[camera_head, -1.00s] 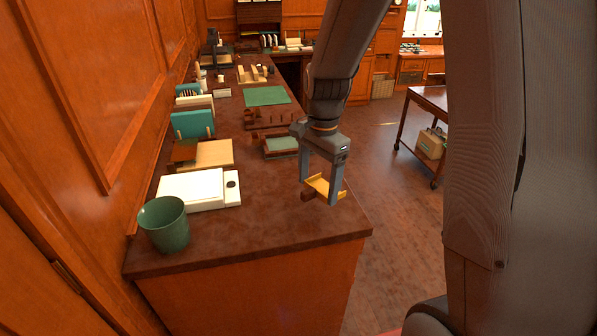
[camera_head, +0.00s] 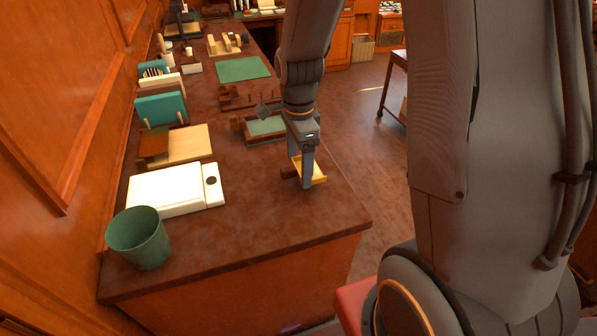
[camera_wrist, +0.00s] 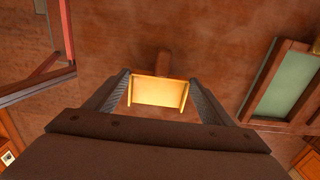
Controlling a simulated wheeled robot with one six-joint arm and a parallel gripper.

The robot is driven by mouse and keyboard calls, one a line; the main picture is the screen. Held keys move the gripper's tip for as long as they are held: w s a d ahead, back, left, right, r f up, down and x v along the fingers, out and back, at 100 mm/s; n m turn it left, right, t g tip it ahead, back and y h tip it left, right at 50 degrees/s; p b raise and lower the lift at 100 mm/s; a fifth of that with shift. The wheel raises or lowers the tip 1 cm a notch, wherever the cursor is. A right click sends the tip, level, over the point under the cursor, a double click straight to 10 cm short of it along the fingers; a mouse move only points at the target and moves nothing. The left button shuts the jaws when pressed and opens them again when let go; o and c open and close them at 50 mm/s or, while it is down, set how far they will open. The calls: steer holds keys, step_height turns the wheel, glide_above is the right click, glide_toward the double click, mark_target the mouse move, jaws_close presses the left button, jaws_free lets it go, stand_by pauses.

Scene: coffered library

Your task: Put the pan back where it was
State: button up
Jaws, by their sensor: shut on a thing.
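The pan (camera_head: 319,171) is a small yellow tray with raised sides and a short brown handle. It also shows in the wrist view (camera_wrist: 158,92), with the handle pointing away from my gripper. My gripper (camera_head: 303,176) points down and is shut on the pan by its sides, one finger at each side. It holds the pan over the near right part of the brown counter (camera_head: 250,215), close to the right edge. The pan looks low over the counter; I cannot tell whether it touches. The finger hides part of the pan in the head view.
A green bin (camera_head: 139,238) stands at the near left corner. A white flat device (camera_head: 170,188) with a dark round spot lies behind it. A green-lined wooden tray (camera_head: 264,127) sits behind my gripper. The counter between bin and gripper is clear.

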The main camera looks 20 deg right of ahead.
mark_target(299, 173)
steer(key=shift+f, duration=1.85)
steer(key=shift+f, duration=0.1)
steer(key=o, duration=1.1)
steer(key=shift+c, duration=0.2)
step_height(299, 173, up, 12)
steer(key=b, duration=0.2)
steer(key=s+f+n+t, duration=0.1)
steer(key=s+f+n, duration=0.3)
steer(key=s+n, duration=0.7)
steer(key=shift+f+n, duration=0.2)
steer(key=shift+n, duration=3.3)
